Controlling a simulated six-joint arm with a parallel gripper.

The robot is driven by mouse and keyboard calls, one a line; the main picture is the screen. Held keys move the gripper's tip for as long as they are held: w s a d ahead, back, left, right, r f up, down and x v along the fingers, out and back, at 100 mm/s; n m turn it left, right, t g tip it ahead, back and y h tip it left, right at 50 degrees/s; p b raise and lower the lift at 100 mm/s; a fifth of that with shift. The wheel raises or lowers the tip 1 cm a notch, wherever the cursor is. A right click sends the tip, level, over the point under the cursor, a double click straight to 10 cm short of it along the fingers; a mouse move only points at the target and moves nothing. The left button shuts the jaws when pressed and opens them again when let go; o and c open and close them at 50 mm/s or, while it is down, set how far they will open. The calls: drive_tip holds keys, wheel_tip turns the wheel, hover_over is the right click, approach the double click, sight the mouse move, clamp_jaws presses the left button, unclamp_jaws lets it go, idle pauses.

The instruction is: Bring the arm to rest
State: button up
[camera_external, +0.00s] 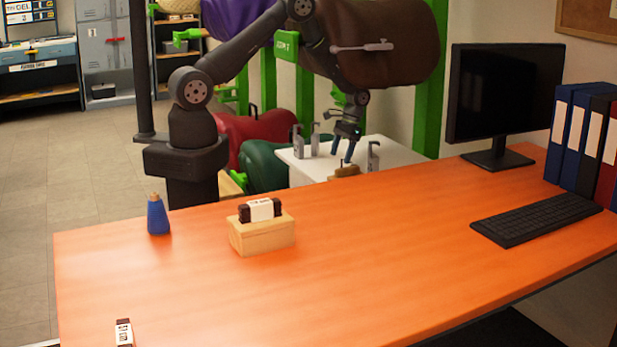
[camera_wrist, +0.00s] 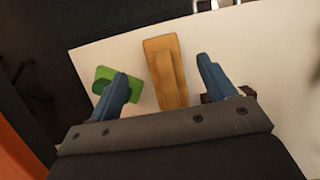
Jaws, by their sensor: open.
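My gripper (camera_external: 346,148) is open and points down above the white table behind the orange desk. In the wrist view my gripper (camera_wrist: 168,88) shows two blue fingers spread wide apart. A wooden block with a raised ridge (camera_wrist: 164,72) lies on the white table between and beyond the fingers, and nothing is held. That wooden piece (camera_external: 347,171) also shows in the external view, just below the fingers. A green piece (camera_wrist: 103,78) lies by the left finger, partly hidden by it. A dark piece is mostly hidden behind the right finger.
The white table (camera_external: 307,172) holds several grey dispenser-like bottles (camera_external: 373,156). The orange desk (camera_external: 400,235) carries a wooden box (camera_external: 262,237), a blue bottle (camera_external: 157,215), a keyboard (camera_external: 535,219) and a monitor (camera_external: 503,95). A brown saddle-like form (camera_external: 385,45) hangs close to my arm.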

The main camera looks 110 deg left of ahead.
drive_tip(key=s+d+r, duration=1.4)
drive_tip(key=s+d, duration=0.2)
drive_tip(key=d, duration=0.2)
drive_tip(key=w+d+r+m, duration=0.1)
drive_tip(key=w+d+m, duration=0.1)
drive_tip(key=w, duration=0.7)
drive_tip(key=w+d+r+m+y, duration=0.1)
drive_tip(key=w+d+r+m, duration=0.1)
drive_tip(key=w, duration=0.7)
drive_tip(key=shift+w+d+r+m+g, duration=0.2)
drive_tip(key=shift+d+m+g, duration=0.2)
drive_tip(key=shift+d+m, duration=0.45)
drive_tip(key=shift+s+a, duration=0.1)
drive_tip(key=shift+a, duration=0.15)
drive_tip(key=s+a+f+n, duration=0.1)
drive_tip(key=s+a+n, duration=0.1)
drive_tip(key=s, duration=0.7)
drive_tip(key=s+a+f+n+h, duration=0.1)
drive_tip(key=s+a+f+n, duration=0.1)
drive_tip(key=s, duration=0.6)
drive_tip(key=shift+s+a+n+t, duration=0.4)
drive_tip(key=shift+a+n, duration=0.15)
drive_tip(key=shift+n, duration=0.4)
drive_tip(key=shift+w, duration=0.1)
